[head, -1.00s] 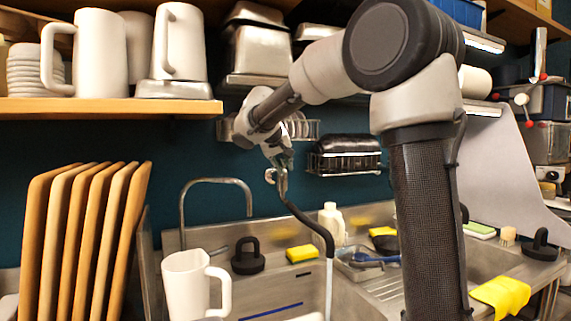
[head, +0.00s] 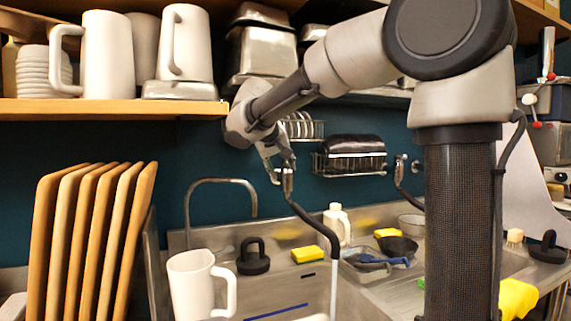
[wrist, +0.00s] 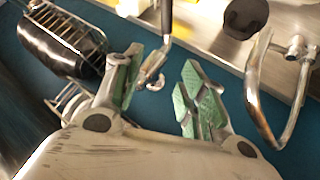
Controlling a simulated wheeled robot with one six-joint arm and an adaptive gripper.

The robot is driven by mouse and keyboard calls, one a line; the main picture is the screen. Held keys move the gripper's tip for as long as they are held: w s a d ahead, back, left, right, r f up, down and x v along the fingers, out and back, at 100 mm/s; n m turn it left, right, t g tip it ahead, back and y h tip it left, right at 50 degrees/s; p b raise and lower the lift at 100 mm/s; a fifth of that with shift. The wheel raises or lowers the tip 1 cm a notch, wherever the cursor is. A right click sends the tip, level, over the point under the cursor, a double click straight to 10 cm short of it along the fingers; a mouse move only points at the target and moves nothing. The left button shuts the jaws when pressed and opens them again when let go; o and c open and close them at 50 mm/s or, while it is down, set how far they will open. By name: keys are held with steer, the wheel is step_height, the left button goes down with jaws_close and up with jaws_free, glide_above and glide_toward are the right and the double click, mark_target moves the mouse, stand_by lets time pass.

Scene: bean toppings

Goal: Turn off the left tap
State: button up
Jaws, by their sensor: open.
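The tap with a black hose-like spout (head: 314,222) stands at the back wall, and a thin pale stream (head: 334,290) falls from its end into the sink. Its metal body (head: 288,182) is partly hidden by my gripper (head: 278,168). In the wrist view my gripper (wrist: 163,72) is open, with green-padded fingers apart. The tap's metal body and small hooked lever (wrist: 155,80) show between and beyond the fingers; I cannot tell whether they touch. A chrome gooseneck tap (head: 220,182) stands to the left, and a further tap (head: 402,172) to the right, partly behind my arm's column.
A white pitcher (head: 192,285) stands at the sink's left, near a black-handled item (head: 252,258) and a yellow sponge (head: 307,254). A wire rack (head: 350,165) hangs right of my gripper. A wooden shelf (head: 110,108) is at upper left.

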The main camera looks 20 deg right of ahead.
steer(key=s+a, duration=0.1)
steer(key=s, duration=0.1)
steer(key=s+a, duration=0.2)
steer(key=shift+s+a, duration=0.2)
steer(key=shift+a, duration=0.1)
steer(key=shift+c, duration=0.3)
